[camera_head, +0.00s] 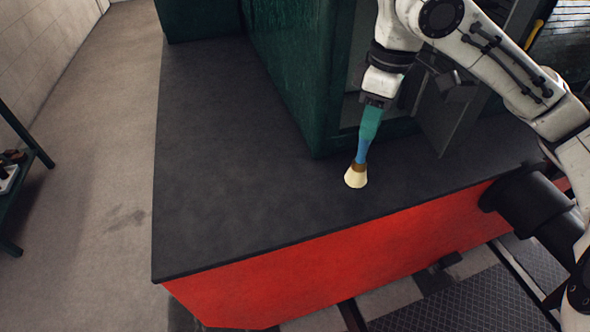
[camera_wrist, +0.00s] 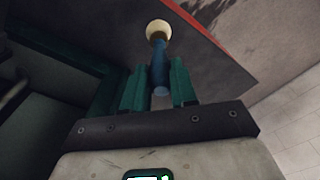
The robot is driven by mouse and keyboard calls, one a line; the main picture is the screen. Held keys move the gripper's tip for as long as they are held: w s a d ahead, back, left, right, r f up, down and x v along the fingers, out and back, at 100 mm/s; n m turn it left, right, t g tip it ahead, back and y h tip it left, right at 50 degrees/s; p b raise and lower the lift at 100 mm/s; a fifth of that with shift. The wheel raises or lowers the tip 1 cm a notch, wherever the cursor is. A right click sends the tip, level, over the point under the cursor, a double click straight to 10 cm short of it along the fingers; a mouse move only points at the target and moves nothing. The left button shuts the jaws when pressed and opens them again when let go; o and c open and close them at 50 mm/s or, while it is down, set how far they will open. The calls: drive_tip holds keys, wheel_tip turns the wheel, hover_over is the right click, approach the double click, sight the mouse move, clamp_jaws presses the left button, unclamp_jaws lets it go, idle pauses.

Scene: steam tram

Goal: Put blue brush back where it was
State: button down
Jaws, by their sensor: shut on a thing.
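The blue brush (camera_head: 361,151) has a blue handle, a brown band and a cream bristle head. My gripper (camera_head: 370,125), with green fingers, is shut on its handle, and the bristles point down over the dark platform top (camera_head: 240,190). I cannot tell whether the bristles touch the platform. In the wrist view, the brush (camera_wrist: 160,60) stands out between the two green fingers of my gripper (camera_wrist: 159,85), bristle end away from the palm. The upper part of the handle is hidden by the fingers.
A dark green cabin wall (camera_head: 290,70) rises behind the brush, with an opening and grey panel (camera_head: 445,120) beside my arm. The platform has a red front side (camera_head: 300,275). A green rack (camera_head: 25,165) stands at far left. The platform's left part is bare.

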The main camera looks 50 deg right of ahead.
drive_tip(key=w+a+f+p, duration=0.2)
drive_tip(key=w+a+f, duration=0.2)
drive_tip(key=w+f, duration=0.7)
drive_tip(key=shift+a+f, duration=0.2)
drive_tip(key=shift+f, duration=0.35)
drive_tip(key=c, duration=0.9)
unclamp_jaws()
drive_tip(key=r, duration=1.2)
drive_tip(key=shift+s+d+b, duration=0.15)
drive_tip(key=shift+s+b, duration=0.05)
drive_tip(key=shift+b, duration=0.15)
